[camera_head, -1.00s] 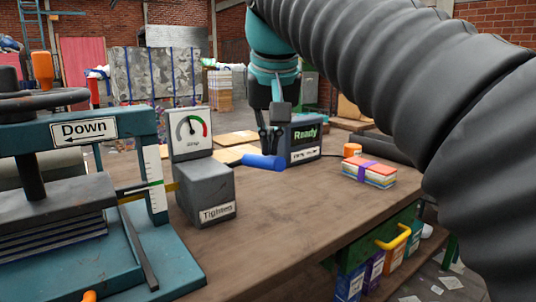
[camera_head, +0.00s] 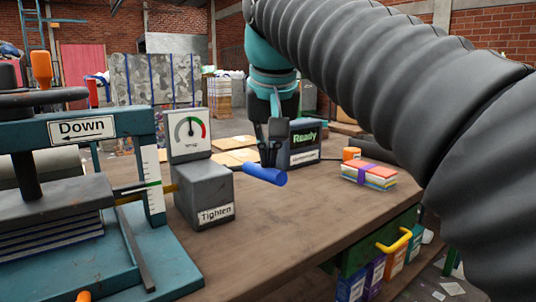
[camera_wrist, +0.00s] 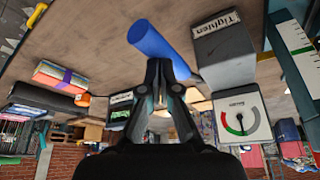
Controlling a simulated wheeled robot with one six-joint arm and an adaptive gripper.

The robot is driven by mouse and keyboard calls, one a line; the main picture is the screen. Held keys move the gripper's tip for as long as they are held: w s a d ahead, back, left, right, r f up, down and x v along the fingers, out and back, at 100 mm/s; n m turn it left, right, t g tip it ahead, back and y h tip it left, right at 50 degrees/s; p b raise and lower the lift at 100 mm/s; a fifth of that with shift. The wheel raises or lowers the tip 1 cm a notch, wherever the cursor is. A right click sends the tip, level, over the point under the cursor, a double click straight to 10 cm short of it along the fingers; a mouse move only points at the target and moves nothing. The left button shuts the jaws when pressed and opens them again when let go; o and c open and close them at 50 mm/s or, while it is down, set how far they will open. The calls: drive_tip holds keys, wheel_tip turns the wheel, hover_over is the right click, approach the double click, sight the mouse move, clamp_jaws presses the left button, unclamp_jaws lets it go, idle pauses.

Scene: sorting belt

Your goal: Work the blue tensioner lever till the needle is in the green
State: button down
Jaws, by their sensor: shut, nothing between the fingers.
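The blue tensioner lever (camera_head: 265,175) sticks out to the right from the grey "Tighten" box (camera_head: 205,193) and tilts down to its right end. The gauge (camera_head: 189,134) stands above the box; its needle points about straight up, close to the start of the green arc, and I cannot tell whether it is inside. My gripper (camera_head: 271,161) is shut and empty, pointing down, with its tips at the lever's upper side. In the wrist view the blue lever (camera_wrist: 158,45) lies just beyond my fingertips (camera_wrist: 166,66); contact is not certain. The gauge (camera_wrist: 240,117) shows upside down there.
A press with a "Down" sign (camera_head: 83,129) stands at the left. A "Ready" box (camera_head: 305,148) is close behind my gripper. A banded stack (camera_head: 368,176) and an orange item (camera_head: 351,153) lie to the right. The table's front (camera_head: 250,240) is clear.

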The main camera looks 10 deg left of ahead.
drive_tip(key=shift+f+b, duration=0.5)
drive_tip(key=shift+f, duration=0.35)
wheel_tip(320, 180, up, 6)
drive_tip(key=p, duration=0.6)
drive_tip(key=shift+r, duration=2.3)
drive_tip(key=d+f+m, duration=0.1)
drive_tip(key=d+f, duration=0.5)
drive_tip(key=d, duration=0.4)
drive_tip(key=s+d+f+m, duration=0.1)
drive_tip(key=s+d+f, duration=0.4)
drive_tip(key=f, duration=0.4)
drive_tip(key=s+d+f+m+h, duration=0.1)
drive_tip(key=s+d+f, duration=0.4)
drive_tip(key=f, duration=0.4)
drive_tip(key=s+d+f+m+t, duration=0.1)
drive_tip(key=s+d+f, duration=0.4)
drive_tip(key=d+f, duration=0.2)
wheel_tip(320, 180, down, 3)
drive_tip(key=shift+r, duration=0.1)
